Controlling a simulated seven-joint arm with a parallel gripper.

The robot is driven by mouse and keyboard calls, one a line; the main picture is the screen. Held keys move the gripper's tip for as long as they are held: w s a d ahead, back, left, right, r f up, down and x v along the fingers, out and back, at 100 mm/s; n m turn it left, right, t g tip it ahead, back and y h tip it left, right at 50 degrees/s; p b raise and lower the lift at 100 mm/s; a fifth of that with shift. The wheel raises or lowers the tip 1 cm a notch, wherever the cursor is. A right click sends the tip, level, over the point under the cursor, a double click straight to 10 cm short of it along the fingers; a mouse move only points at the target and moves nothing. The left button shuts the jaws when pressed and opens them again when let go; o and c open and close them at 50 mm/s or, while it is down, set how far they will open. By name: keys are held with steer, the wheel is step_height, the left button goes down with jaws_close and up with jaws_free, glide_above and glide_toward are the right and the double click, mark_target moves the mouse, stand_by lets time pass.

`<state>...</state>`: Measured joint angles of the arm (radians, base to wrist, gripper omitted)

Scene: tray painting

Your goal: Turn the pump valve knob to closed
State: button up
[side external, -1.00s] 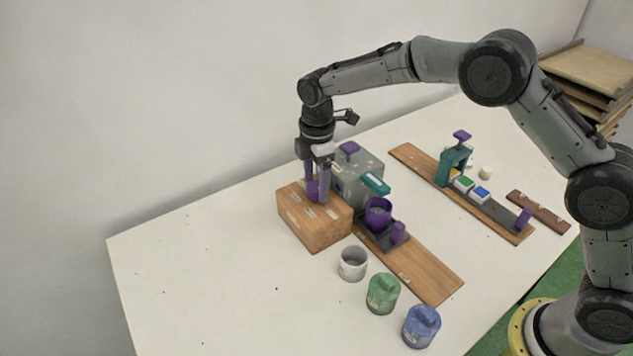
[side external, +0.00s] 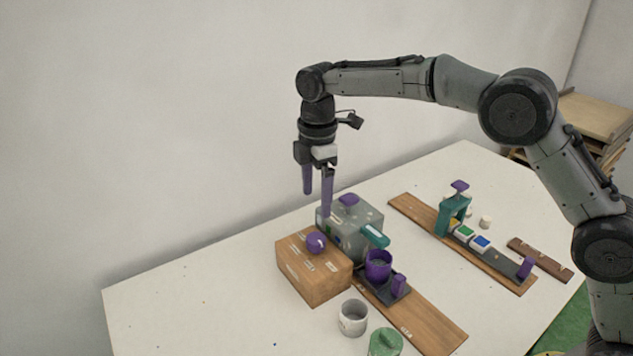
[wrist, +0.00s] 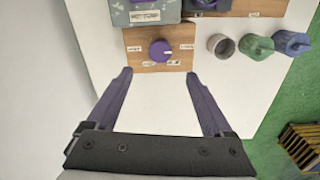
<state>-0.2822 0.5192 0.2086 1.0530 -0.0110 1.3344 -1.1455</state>
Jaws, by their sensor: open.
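The purple round knob (side external: 316,243) sits on top of a wooden block (side external: 312,284) with several small white labels around it. In the wrist view the knob (wrist: 161,50) shows a white mark on its right side, pointing toward the right-hand label; the label text is too small to read. My gripper (side external: 317,204) hangs above the knob with its two purple fingers apart and empty. In the wrist view my gripper (wrist: 158,74) is open, and its fingers do not touch the knob.
A grey-green box (side external: 350,225) stands right behind the block. A purple cup (side external: 378,265) sits on a dark holder beside it. A white cup (side external: 353,318) and a green lidded jar (side external: 386,342) stand in front. The table's left part is clear.

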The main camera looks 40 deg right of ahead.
steer(key=shift+r, duration=1.4)
steer(key=s+d+r+t, duration=0.2)
steer(key=s+d+r, duration=0.15)
steer(key=r, duration=0.55)
steer(key=s+d+r+m+t, duration=0.1)
steer(key=s+d+r+m, duration=0.45)
steer(key=s, duration=0.65)
steer(key=s+d+f+m+t, duration=0.1)
steer(key=s+d+m, duration=0.1)
steer(key=s, duration=0.4)
steer(key=s+d+f+m+t, duration=0.1)
steer(key=s+d+f, duration=0.15)
steer(key=s, duration=0.35)
steer(key=s+d+f+m, duration=0.1)
steer(key=s+f+m, duration=0.6)
steer(key=f+m, duration=0.1)
steer(key=shift+f, duration=0.65)
